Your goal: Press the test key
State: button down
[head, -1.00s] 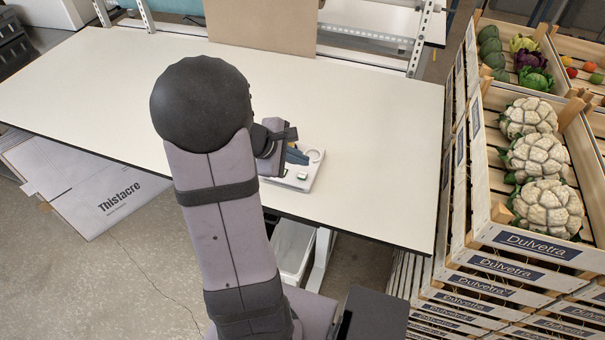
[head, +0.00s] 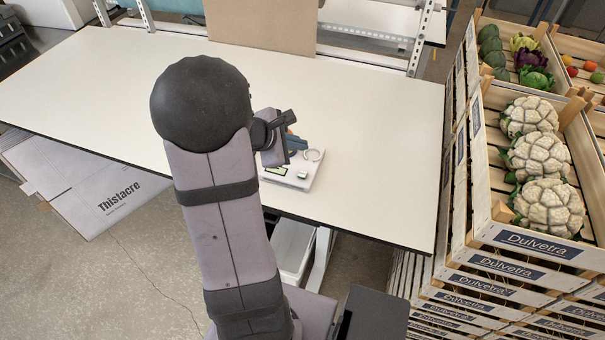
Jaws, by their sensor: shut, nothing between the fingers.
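A white device (head: 296,184) lies on the table near its front edge, partly hidden behind my arm. A small green-lit display (head: 278,171) and a small dark-edged green patch (head: 302,175) show on its front part, and a pale ring (head: 313,155) on its right side. I cannot tell which part is the test key; it may be hidden. My gripper (head: 298,143), with blue fingers, is shut and empty over the back of the device. It appears raised above the device, but the exact gap cannot be told.
The white table (head: 380,130) is clear around the device. A brown board (head: 262,22) stands at the back. Wooden crates with cauliflowers (head: 541,158) are stacked along the right side. A white bin (head: 292,248) is below the front edge, and a flattened carton (head: 90,190) is at the left.

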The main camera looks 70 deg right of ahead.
notch_tip(320, 180, down, 7)
jog(key=b, duration=0.5)
jog(key=shift+r, duration=0.15)
jog(key=shift+f+b, duration=0.85)
jog(key=shift+b, duration=0.1)
jog(key=shift+f+b, duration=0.85)
jog(key=shift+b, duration=0.2)
dwell(1.9)
jog(key=shift+r+p, duration=0.6)
jog(key=shift+r, duration=0.25)
jog(key=shift+r, duration=0.1)
jog(key=shift+r+p, duration=2)
jog(key=shift+r, duration=0.4)
